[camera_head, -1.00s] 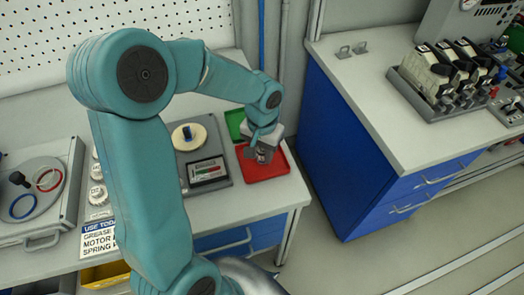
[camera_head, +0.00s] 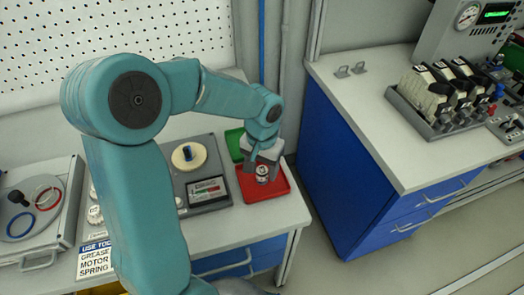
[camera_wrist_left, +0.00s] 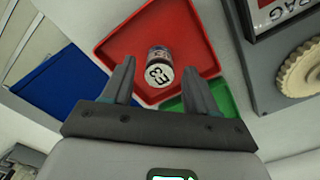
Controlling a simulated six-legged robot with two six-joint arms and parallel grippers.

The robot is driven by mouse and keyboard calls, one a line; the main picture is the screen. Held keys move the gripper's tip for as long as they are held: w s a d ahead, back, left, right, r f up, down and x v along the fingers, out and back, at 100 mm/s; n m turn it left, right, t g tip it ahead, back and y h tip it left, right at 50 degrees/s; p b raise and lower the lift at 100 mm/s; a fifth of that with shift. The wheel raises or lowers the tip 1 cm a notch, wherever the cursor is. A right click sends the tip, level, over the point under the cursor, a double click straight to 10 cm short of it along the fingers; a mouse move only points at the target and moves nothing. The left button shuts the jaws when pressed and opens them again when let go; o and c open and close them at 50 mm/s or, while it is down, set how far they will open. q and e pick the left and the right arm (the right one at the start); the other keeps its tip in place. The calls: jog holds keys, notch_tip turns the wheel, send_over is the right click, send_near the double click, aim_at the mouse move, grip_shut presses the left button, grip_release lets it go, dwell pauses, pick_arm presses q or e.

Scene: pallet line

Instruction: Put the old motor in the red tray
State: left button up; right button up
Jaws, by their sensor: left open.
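The old motor (camera_head: 262,173) is a small dark cylinder with a pale, marked end. It rests inside the red tray (camera_head: 282,188) and appears upright. In the wrist view the motor (camera_wrist_left: 159,66) shows its marked white end toward the camera, on the floor of the red tray (camera_wrist_left: 192,38). My left gripper (camera_head: 264,158) is open just above the motor. In the wrist view the left gripper's fingers (camera_wrist_left: 157,80) are spread on either side of it, with gaps visible. My right gripper is out of view.
A green tray (camera_head: 234,140) adjoins the red one. A grey device with a round cream disc (camera_head: 198,158) stands to the left. A blue cabinet (camera_head: 345,165) with a grey top stands to the right, across a gap. A grey case (camera_head: 62,215) is at far left.

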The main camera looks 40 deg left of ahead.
aim_at(262, 169)
pick_arm(q)
notch_tip(262, 169, up, 10)
jog(key=shift+p, duration=0.3)
jog(key=shift+s, duration=0.15)
dwell(0.3)
